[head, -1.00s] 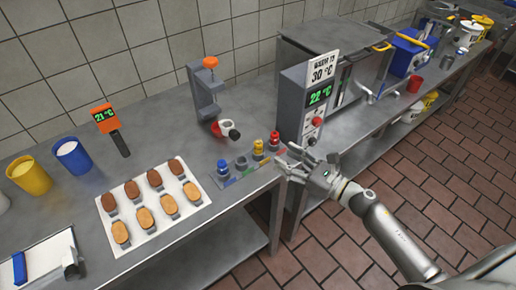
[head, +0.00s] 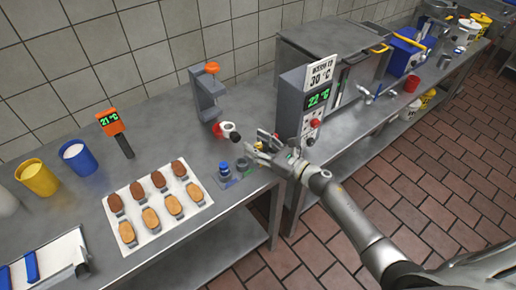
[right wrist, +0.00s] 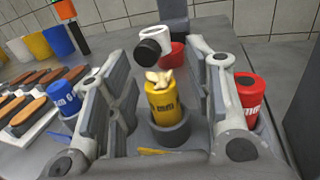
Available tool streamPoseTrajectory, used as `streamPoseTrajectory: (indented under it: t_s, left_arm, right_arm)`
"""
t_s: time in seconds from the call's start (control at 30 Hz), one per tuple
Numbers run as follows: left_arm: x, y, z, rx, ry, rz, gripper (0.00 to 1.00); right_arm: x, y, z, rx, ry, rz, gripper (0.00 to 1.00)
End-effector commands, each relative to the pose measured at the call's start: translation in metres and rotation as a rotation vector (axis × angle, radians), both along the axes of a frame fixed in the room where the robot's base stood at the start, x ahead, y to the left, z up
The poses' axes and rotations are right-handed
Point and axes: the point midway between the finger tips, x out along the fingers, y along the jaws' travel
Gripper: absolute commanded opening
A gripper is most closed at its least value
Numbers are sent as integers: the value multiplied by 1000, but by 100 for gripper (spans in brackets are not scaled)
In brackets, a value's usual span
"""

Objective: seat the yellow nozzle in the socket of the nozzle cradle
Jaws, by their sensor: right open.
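The yellow nozzle (right wrist: 163,103), with a cream-coloured top, stands upright in a grey ring socket (right wrist: 172,134) of the nozzle cradle in the right wrist view. How deep it sits is hard to tell. In the head view the yellow nozzle (head: 259,146) is partly hidden by my right gripper (head: 262,149). That gripper is open, with its fingers on either side of the yellow nozzle and apart from it. My left gripper is out of view.
A red nozzle (right wrist: 246,92) stands just right of my right finger. A white part with a black end (right wrist: 155,42) is behind the yellow nozzle. A grey stand (head: 206,96) and the display unit (head: 305,105) rise nearby.

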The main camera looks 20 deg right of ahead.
Motion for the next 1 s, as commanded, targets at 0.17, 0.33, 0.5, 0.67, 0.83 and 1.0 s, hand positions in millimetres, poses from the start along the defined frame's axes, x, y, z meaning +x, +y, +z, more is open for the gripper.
streamPoseTrajectory:
  t_s: [0.17, 0.33, 0.5, 0.67, 0.83, 1.0]
  left_arm:
    - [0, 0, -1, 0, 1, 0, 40]
    - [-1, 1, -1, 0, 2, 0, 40]
    - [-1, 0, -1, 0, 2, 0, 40]
    - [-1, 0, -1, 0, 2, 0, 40]
    - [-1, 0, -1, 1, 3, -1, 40]
    - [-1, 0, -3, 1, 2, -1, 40]
  right_arm:
    - [0, 0, -1, -1, 1, 0, 48]
    - [0, 0, -1, -1, 1, 0, 27]
    - [0, 0, -1, 0, 1, 0, 5]
    - [0, 0, 0, 0, 0, 0, 2]
    - [0, 0, 0, 0, 0, 0, 2]
    - [0, -1, 7, -2, -2, 0, 2]
